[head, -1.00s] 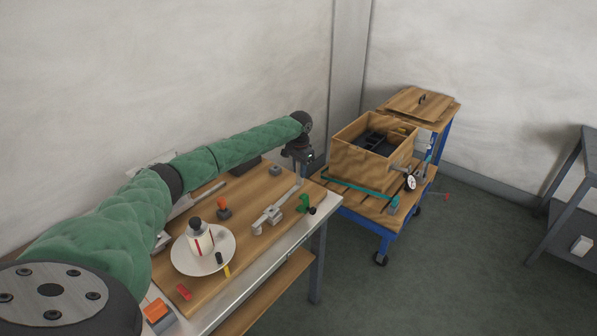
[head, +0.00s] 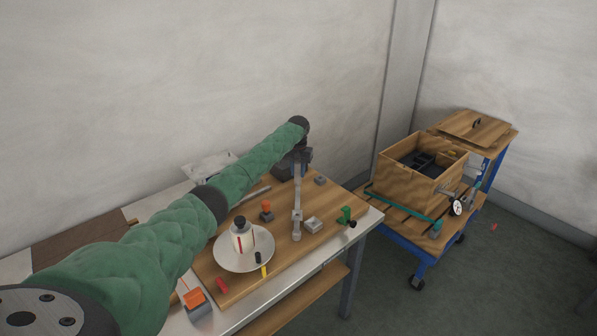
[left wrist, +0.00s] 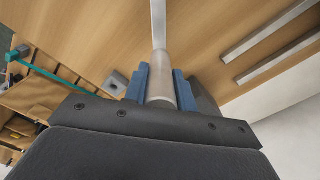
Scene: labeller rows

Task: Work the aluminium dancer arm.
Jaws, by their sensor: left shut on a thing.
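The aluminium dancer arm (head: 297,195) is a slim pale bar on the wooden board. Its near end is at a round grey pivot (head: 296,234), and its far end reaches my left gripper (head: 301,160). In the left wrist view, the gripper's blue fingers (left wrist: 161,88) are shut on a round metal post (left wrist: 160,66) at the end of the bar (left wrist: 158,22). My green-sleeved left arm hides part of the board. My right gripper is in neither view.
Beside the dancer arm are a grey block (head: 313,225), a green clamp-like piece (head: 346,215), an orange-topped peg (head: 266,210) and a white disc (head: 226,257) carrying a roll. A cart with a wooden box (head: 407,182) stands to the right. Floor (head: 480,290) is clear at right front.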

